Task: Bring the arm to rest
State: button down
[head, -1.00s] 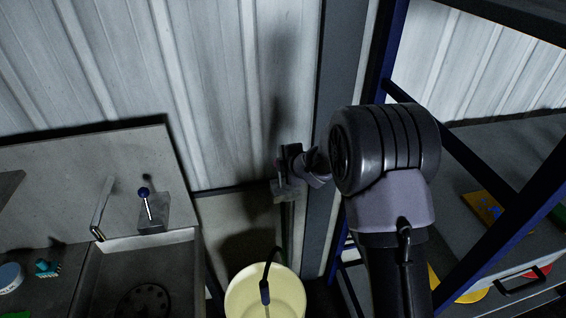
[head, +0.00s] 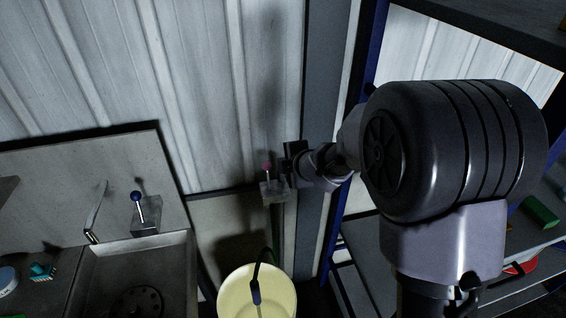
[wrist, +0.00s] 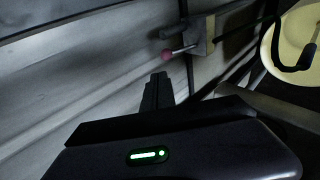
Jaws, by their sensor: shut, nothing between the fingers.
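My gripper (wrist: 158,88) is shut and empty. In the head view my gripper (head: 290,160) is small and dark, close to the corrugated wall, and the arm's large dark joint fills the right of the picture. A small grey block with a reddish-pink knobbed lever (head: 267,168) stands on the column just left of my gripper. The wrist view also shows this lever (wrist: 168,54), beyond the fingertips and apart from them.
A pale yellow bucket (head: 232,296) with a dark hooked spout above it stands at bottom centre. A sink (head: 100,275) with a blue-knobbed lever (head: 137,197) is at left. A blue-framed shelf (head: 365,70) with coloured items is at right, close behind my arm.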

jog(key=shift+s+d+r, duration=0.1)
jog(key=shift+s+d, duration=0.05)
jog(key=shift+s, duration=0.05)
jog(key=s+d+f+m+h+b, duration=0.1)
jog(key=s+d+m+h+b, duration=0.3)
jog(key=s+d+m+b, duration=0.8)
jog(key=s+a+f+m+g+b, duration=0.1)
jog(key=s+m, duration=0.3)
jog(key=s, duration=0.4)
jog(key=s+a+f+m+g+y+b, duration=0.1)
jog(key=s+f+m+b, duration=0.3)
jog(key=s, duration=0.4)
jog(key=s+a+f+m+g+y+b, duration=0.1)
jog(key=s+a+f+m+g+b, duration=0.1)
jog(key=s+m, duration=0.3)
jog(key=s+f, duration=0.1)
jog(key=s, duration=0.1)
jog(key=shift+s+a+f+m+b, duration=0.25)
jog(key=shift+s+a+m+b, duration=0.05)
jog(key=shift+s+a, duration=0.1)
